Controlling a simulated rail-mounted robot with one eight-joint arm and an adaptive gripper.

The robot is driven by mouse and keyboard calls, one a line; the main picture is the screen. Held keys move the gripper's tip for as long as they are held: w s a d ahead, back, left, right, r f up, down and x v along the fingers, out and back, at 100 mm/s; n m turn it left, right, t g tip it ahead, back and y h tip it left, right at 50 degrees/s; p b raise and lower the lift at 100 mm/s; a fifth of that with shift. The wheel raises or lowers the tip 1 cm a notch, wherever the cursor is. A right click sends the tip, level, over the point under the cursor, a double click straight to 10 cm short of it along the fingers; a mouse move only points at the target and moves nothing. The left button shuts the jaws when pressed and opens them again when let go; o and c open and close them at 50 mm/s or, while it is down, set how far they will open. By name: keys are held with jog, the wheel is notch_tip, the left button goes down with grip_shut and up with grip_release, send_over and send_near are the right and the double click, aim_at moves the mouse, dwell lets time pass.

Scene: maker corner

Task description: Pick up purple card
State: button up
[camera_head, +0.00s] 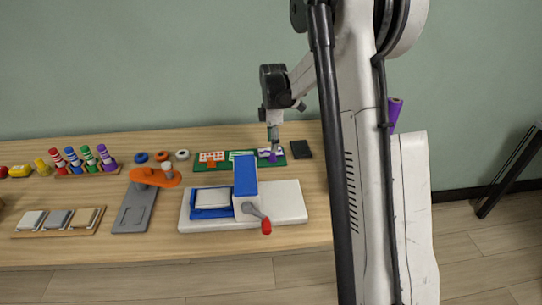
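The purple card (264,153) lies at the right end of a green board (228,166) near the back of the table. It has white markings. Beside it on the board are a green-and-white card (240,155) and an orange-and-white card (211,157). My gripper (273,149) reaches down from above, right over the purple card, and hides part of it. The fingertips are at or just above the card; I cannot tell whether they touch it. The fingers are too small to tell whether they are open or shut.
A black square (301,149) lies right of the board. In front stands a blue-and-white press (246,181) with a red-tipped crank on a white base. An orange-handled tool (155,177), several coloured rolls and a wooden tray (59,231) are to the left. My arm hides the table's right end.

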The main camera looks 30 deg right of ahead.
aim_at(273, 154)
jog(key=shift+s+a+f+b, duration=0.1)
jog(key=shift+f+b, duration=0.15)
jog(key=shift+f, duration=1.15)
jog(key=shift+s+f+b, duration=0.1)
jog(key=shift+f+b, duration=0.1)
jog(key=shift+f, duration=1.15)
grip_shut()
